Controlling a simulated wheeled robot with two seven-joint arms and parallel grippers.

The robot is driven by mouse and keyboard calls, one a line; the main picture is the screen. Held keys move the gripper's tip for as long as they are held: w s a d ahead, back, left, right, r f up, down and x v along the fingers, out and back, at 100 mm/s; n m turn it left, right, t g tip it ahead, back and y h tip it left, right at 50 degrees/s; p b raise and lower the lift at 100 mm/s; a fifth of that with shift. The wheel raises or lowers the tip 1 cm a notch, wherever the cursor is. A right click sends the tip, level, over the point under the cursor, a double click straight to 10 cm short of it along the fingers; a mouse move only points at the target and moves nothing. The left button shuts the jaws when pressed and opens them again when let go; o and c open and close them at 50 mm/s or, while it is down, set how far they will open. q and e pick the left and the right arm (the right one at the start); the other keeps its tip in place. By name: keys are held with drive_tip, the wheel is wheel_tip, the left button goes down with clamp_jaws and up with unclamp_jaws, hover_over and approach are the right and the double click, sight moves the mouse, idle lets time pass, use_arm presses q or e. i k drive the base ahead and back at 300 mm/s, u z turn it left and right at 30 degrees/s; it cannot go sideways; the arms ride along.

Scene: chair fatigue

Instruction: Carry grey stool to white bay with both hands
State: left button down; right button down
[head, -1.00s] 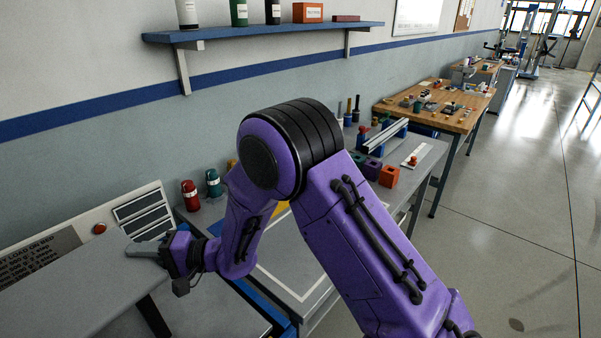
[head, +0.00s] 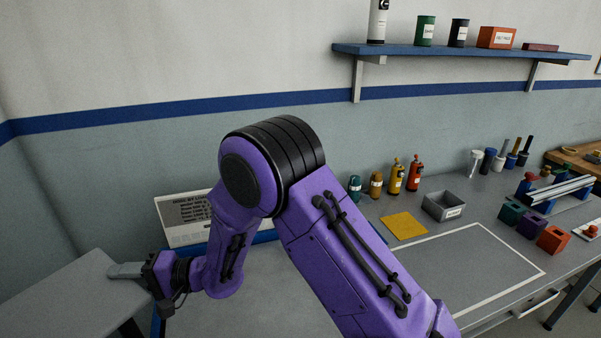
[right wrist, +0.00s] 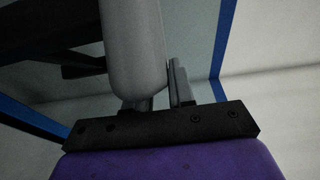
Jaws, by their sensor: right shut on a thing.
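The grey stool (head: 65,300) shows at the lower left of the head view, its flat seat cut by the picture edge and a dark leg part below. My right gripper (head: 126,270) is shut on the near right edge of the seat. In the right wrist view the stool's rounded grey edge (right wrist: 133,45) is between the fingers (right wrist: 155,100). The white bay (head: 470,270), a white-outlined rectangle on the grey bench top, lies to the right, empty where visible, its left part hidden behind my right arm. My left gripper is out of view.
A yellow sheet (head: 404,225), a grey bin (head: 444,207) and several small bottles (head: 395,178) stand behind the bay. Coloured blocks (head: 531,226) stand right of it. A sign panel (head: 186,216) is at the bench's back left. A blue shelf (head: 455,52) hangs above.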

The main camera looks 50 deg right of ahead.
sight(453, 265)
drive_tip(key=k, duration=2.3)
drive_tip(key=z, duration=1.6)
drive_tip(key=i, duration=1.7)
